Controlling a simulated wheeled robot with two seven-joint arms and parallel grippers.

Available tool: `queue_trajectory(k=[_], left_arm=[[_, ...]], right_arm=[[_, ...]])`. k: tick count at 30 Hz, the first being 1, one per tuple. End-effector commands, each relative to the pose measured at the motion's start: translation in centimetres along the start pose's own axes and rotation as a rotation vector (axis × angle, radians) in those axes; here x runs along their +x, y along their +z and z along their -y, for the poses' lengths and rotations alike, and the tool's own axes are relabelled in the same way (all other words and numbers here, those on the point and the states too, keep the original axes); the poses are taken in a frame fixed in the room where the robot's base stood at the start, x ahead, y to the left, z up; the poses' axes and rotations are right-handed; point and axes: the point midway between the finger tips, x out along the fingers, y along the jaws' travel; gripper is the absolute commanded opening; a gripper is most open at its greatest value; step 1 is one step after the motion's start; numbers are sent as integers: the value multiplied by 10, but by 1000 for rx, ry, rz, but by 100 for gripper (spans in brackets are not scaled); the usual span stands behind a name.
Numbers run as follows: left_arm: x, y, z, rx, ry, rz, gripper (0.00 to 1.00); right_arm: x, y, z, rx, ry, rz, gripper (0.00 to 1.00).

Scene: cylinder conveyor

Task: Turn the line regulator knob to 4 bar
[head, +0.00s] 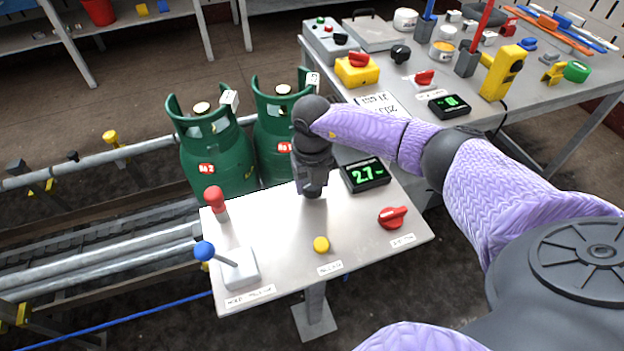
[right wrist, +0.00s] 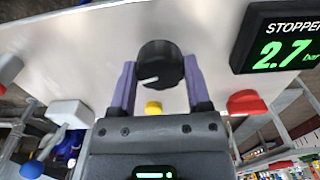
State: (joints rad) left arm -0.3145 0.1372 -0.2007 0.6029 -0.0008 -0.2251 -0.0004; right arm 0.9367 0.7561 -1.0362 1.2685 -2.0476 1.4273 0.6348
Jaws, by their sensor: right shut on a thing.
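A black round knob (right wrist: 158,66) with a white pointer line stands on the light panel (head: 285,225). My right gripper (head: 314,194) points down at the panel, and its two fingers are shut on the knob's sides. In the head view the gripper hides the knob. In the right wrist view the pointer line lies toward the lower left of the knob's face. My left gripper is not in view.
The panel also carries a red selector (head: 392,217), a yellow button (head: 321,244), a blue-topped lever (head: 205,251) and a red-topped post (head: 214,199). Green gas cylinders (head: 215,160) stand behind it. A cluttered workbench (head: 420,150) is at the back right.

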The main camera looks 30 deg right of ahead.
Motion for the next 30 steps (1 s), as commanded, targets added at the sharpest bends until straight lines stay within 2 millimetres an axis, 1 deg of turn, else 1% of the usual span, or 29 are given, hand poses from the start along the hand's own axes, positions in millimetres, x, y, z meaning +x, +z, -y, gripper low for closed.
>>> queue_trajectory(k=[6, 15, 21, 30], left_arm=[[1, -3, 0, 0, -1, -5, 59], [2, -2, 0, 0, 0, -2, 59], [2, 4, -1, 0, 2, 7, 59], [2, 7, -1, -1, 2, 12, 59]], right_arm=[[0, 0, 0, -185, 0, 1, 4], [0, 0, 0, -382, 0, 2, 4], [-1, 1, 0, -457, 0, 2, 4], [-1, 0, 0, -497, 0, 2, 4]])
